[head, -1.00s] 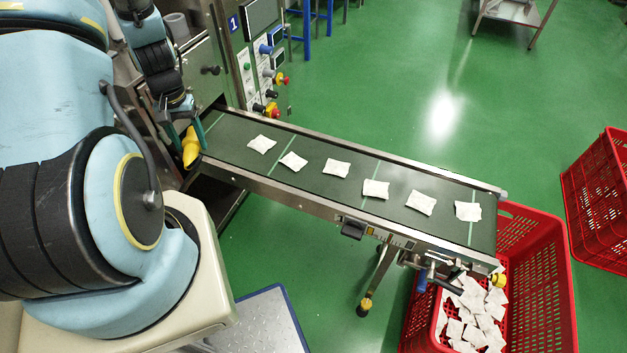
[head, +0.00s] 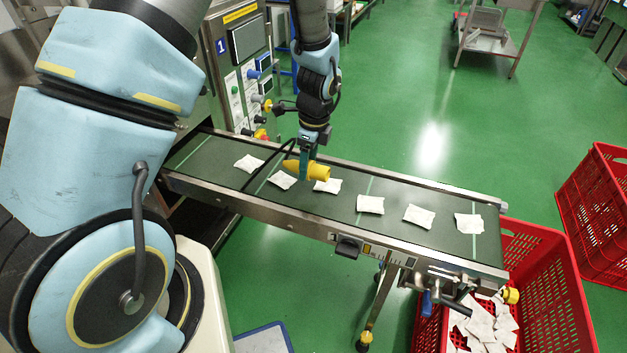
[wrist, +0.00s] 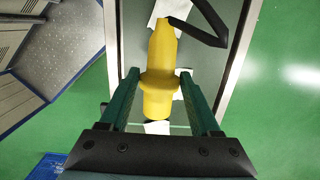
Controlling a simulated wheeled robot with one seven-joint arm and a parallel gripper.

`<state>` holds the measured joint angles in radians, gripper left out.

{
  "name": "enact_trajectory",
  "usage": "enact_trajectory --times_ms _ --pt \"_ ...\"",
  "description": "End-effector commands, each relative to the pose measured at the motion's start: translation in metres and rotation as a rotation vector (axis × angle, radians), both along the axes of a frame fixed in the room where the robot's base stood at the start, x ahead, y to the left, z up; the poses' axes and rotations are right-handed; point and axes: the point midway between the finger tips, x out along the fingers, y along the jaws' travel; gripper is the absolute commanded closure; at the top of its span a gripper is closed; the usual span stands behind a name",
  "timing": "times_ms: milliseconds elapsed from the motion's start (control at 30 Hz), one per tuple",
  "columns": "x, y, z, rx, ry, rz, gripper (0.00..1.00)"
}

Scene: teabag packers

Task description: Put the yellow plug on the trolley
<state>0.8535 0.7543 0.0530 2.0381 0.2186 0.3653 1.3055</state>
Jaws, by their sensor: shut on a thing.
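The yellow plug (head: 308,170) is in my gripper (head: 312,160), held over the conveyor belt among the white teabags. In the wrist view the yellow plug (wrist: 161,85) lies between the two green fingers of my gripper (wrist: 160,90), its narrow end pointing away. A black cable (wrist: 205,25) runs from the plug's tip toward the upper right there. A metal trolley (head: 497,45) stands on the green floor at the top right of the head view, far from my gripper, with grey things on it.
The conveyor (head: 320,228) runs across the middle with several teabags on its belt. Red crates stand at the right, one (head: 545,262) under the belt's end. A machine with a control panel (head: 250,85) stands upper left. Green floor (head: 420,110) is clear between conveyor and trolley.

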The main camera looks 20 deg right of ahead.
Motion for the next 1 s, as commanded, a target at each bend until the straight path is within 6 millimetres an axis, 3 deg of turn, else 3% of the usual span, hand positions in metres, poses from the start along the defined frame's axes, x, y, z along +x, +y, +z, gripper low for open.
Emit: enact_trajectory --times_ms 400,833,867,1000 --pt "0.000 0.001 -0.048 0.001 0.001 0.002 0.98" --pt "0.001 0.000 -0.056 -0.001 -0.001 0.004 0.98" --pt "0.000 0.000 -0.055 -0.001 -0.001 0.005 0.33" --pt "0.001 0.000 -0.055 -0.001 -0.001 0.005 0.17"
